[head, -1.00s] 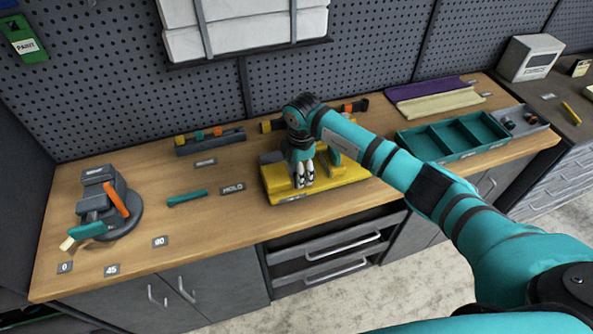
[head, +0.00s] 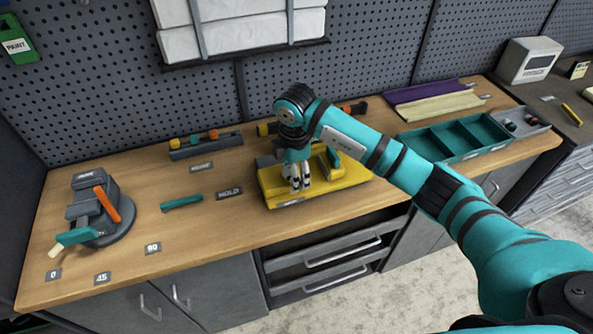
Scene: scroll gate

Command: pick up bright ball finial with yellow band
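My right gripper (head: 301,188) points down over the yellow fixture (head: 345,183) on the bench, its pale fingertips close together. I cannot tell if they hold anything. A dark rack (head: 205,153) at the back holds small yellow, orange and green pieces (head: 195,139). A second dark rack (head: 265,129) stands behind my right arm, which hides its middle; an orange piece shows at its right end. I cannot make out a ball finial with a yellow band among these small pieces. My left gripper is not in view.
A teal piece (head: 182,202) lies by the HOLD label (head: 229,193). A grey turning fixture (head: 92,218) with an orange handle stands at the left. A teal divided tray (head: 458,138) is at the right. The bench front between the labels is clear.

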